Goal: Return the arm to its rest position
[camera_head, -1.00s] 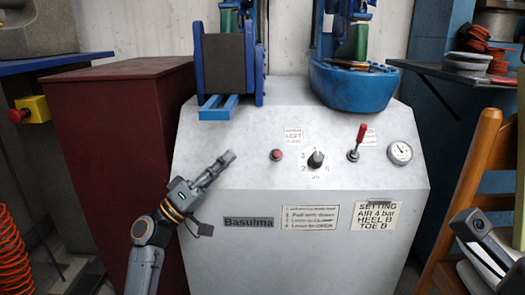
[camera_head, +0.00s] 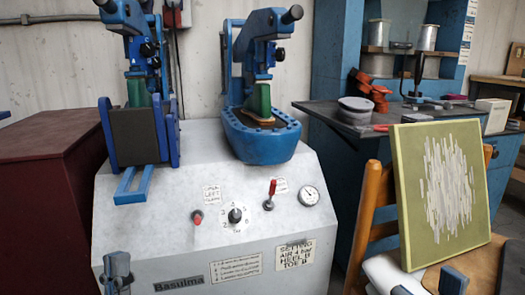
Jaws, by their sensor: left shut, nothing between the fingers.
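My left gripper (camera_head: 117,269) shows at the bottom left of the head view, in front of the grey machine's (camera_head: 137,225) front face. Its fingers point up and are shut, with nothing between them. The rest of the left arm is below the picture's edge. Dark parts that look like my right gripper (camera_head: 452,281) show at the bottom right, in front of the chair. They are mostly cut off, so I cannot tell how its fingers stand.
The machine carries two blue press stations (camera_head: 262,135), a red-handled lever (camera_head: 271,195), a knob and a gauge (camera_head: 309,195). A dark red cabinet (camera_head: 45,170) stands left. At right, a wooden chair (camera_head: 372,205) bears a green framed board (camera_head: 450,190); a cluttered bench (camera_head: 330,118) is behind.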

